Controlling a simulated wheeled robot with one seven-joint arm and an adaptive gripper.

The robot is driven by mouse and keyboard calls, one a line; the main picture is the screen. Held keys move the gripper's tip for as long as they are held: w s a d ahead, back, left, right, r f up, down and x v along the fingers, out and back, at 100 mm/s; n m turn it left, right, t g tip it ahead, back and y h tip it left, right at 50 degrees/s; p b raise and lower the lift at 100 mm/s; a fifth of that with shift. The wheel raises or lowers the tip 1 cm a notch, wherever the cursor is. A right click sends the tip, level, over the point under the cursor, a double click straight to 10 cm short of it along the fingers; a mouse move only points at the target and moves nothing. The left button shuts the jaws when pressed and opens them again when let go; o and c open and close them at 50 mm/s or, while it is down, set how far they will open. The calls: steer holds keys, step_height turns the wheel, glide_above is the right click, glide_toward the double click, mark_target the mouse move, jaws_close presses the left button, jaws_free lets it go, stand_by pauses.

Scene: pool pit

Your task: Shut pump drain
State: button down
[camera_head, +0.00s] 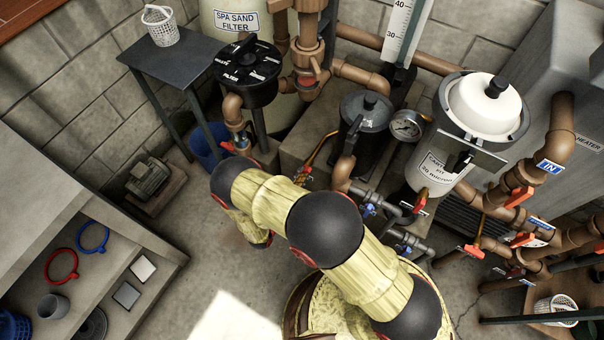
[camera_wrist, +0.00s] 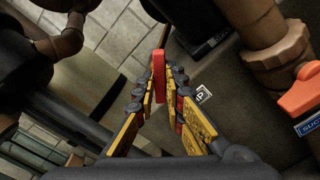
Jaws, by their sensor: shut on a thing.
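In the wrist view, my gripper (camera_wrist: 160,88) has its yellow fingers closed in on a narrow red lever (camera_wrist: 158,62), which stands up between the fingertips. A small white label (camera_wrist: 204,94) with a partly legible "P" sits just right of the fingertips. The valve body under the lever is hidden by the fingers, so I cannot tell how the lever is turned. In the head view, my arm covers most of the gripper's area, and the pump's dark strainer pot (camera_head: 366,112) stands behind and right of the arm.
An orange-red handle (camera_wrist: 300,92) on a thick brown pipe (camera_wrist: 262,30) is close on the right in the wrist view. In the head view, a white cartridge filter (camera_head: 436,165) and red-handled pipes crowd the right. A shelf unit (camera_head: 120,255) stands left, with bare floor beside it.

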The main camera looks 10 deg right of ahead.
steer(key=m, duration=0.5)
steer(key=shift+b, duration=0.35)
steer(key=m, duration=0.4)
steer(key=shift+m, duration=0.4)
steer(key=c, duration=1.8)
jaws_free()
steer(key=shift+o, duration=0.2)
steer(key=v, duration=0.7)
